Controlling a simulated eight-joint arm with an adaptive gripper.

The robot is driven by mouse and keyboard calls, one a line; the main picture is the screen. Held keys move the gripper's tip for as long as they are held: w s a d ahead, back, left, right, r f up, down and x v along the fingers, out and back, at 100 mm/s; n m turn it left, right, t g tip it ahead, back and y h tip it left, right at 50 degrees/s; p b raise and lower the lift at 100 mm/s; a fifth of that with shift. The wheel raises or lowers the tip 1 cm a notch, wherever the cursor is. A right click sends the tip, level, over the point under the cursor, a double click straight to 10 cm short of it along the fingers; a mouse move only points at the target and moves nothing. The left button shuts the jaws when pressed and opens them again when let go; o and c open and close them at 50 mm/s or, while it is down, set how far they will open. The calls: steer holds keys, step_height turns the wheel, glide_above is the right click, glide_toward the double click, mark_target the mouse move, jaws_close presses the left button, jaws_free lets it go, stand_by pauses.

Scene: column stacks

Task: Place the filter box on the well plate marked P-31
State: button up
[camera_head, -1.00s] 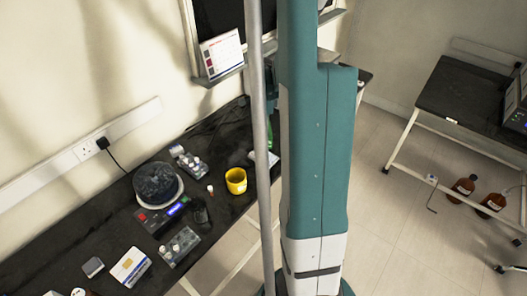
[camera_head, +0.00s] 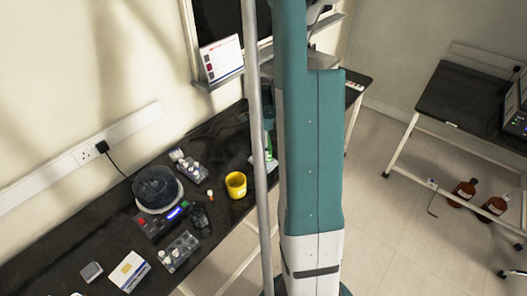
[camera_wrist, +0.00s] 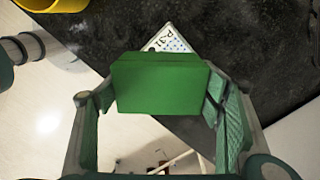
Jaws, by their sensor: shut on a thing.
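The green filter box (camera_wrist: 160,84) is held between the two fingers of my gripper (camera_wrist: 160,92) in the wrist view. The gripper is shut on it. Just beyond the box's far edge, a white well plate (camera_wrist: 176,38) with a printed label that looks like P-31 lies on the dark bench. The box hides the nearer part of the plate, and I cannot tell the gap between them. In the head view my arm and a grey pole hide most of this area; a bit of green shows beside the pole.
A yellow cup (camera_head: 236,185) stands on the black bench (camera_head: 60,247), left of the pole. A round dark device (camera_head: 157,187), vial racks (camera_head: 180,250) and a white card-like box (camera_head: 129,271) are farther left. The bench edge passes beneath the held box in the wrist view.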

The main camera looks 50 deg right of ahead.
steer(key=shift+f, duration=1.75)
steer(key=shift+f+b, duration=0.2)
steer(key=shift+b, duration=0.15)
steer(key=o, duration=0.9)
steer(key=shift+r+p, duration=0.3)
steer(key=shift+r+p, duration=0.35)
steer(key=shift+r, duration=5.6)
